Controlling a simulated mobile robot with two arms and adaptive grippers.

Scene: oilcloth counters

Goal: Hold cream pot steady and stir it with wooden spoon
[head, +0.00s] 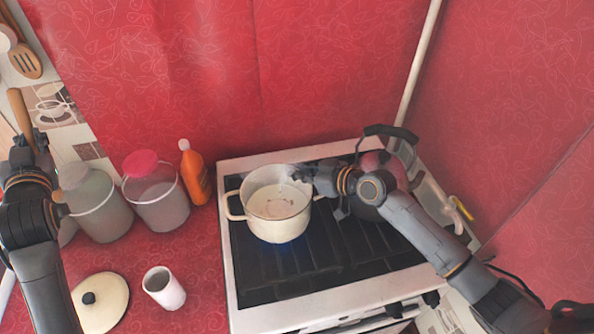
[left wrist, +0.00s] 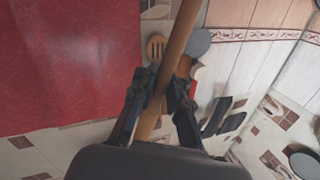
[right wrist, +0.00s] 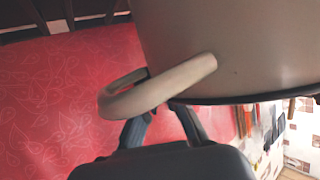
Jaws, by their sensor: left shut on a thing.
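The cream pot (head: 279,228) stands upright on the stove, open at the top, with pale contents and a white shape inside. My left gripper (head: 30,146) is shut on the wooden spoon (head: 19,108), held up at the far left, well away from the pot. The spoon (left wrist: 176,50) crosses between the fingers in the left wrist view. My right gripper (head: 305,180) is at the pot's right side. In the right wrist view the pot's handle (right wrist: 150,92) lies across the fingers and hides their tips, so I cannot tell whether they grip it.
The white stove (head: 228,270) has a black grate, with bluish light under the pot. Left of it on the red counter stand two lidded canisters (head: 158,201), an orange bottle (head: 194,176), a white cup (head: 164,288) and a cream lid (head: 104,305). Utensils hang at upper left.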

